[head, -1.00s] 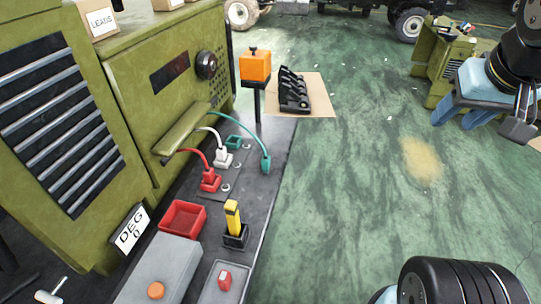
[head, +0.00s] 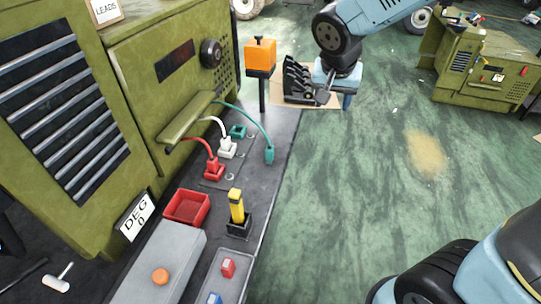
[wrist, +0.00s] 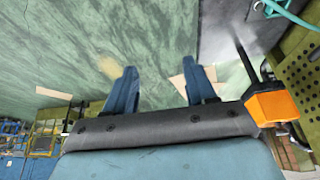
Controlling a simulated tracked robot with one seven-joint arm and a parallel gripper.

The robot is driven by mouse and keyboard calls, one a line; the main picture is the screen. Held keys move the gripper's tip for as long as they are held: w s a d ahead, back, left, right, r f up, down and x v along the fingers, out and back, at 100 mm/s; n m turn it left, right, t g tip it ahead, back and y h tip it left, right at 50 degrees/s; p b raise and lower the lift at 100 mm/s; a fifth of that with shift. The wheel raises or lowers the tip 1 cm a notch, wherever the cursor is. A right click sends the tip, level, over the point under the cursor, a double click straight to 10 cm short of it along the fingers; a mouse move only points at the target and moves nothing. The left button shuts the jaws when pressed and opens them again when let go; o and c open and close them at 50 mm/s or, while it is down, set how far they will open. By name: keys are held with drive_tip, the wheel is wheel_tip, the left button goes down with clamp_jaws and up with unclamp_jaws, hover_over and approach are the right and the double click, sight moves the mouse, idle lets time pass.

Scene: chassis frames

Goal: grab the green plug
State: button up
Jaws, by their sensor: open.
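The green plug (head: 269,155) hangs on a teal cable (head: 249,114) at the right edge of the dark bench, apart from the green socket (head: 238,131). My gripper (head: 337,100) is above the floor, beyond and to the right of the plug, not touching it. In the wrist view my gripper (wrist: 162,88) has its two blue fingers apart with nothing between them. A piece of the teal cable (wrist: 288,12) shows at the top right there; the plug itself is not clear in that view.
A white plug (head: 227,149) and a red plug (head: 213,170) sit in sockets left of the green one. An orange box on a post (head: 260,55) stands at the bench's far end, near my gripper. A yellow-handled tool (head: 237,207) stands nearer.

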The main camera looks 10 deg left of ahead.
approach(270, 148)
drive_tip(key=x, duration=0.7)
drive_tip(key=shift+w+d+f, duration=0.1)
drive_tip(key=shift+d+f, duration=0.2)
drive_tip(key=shift+f, duration=0.05)
drive_tip(key=shift+a+x, duration=0.15)
drive_tip(key=shift+x, duration=1.1)
drive_tip(key=shift+a+x, duration=0.2)
drive_tip(key=shift+x, duration=1.05)
drive_tip(key=shift+c, duration=0.4)
clamp_jaws()
drive_tip(key=shift+r, duration=0.1)
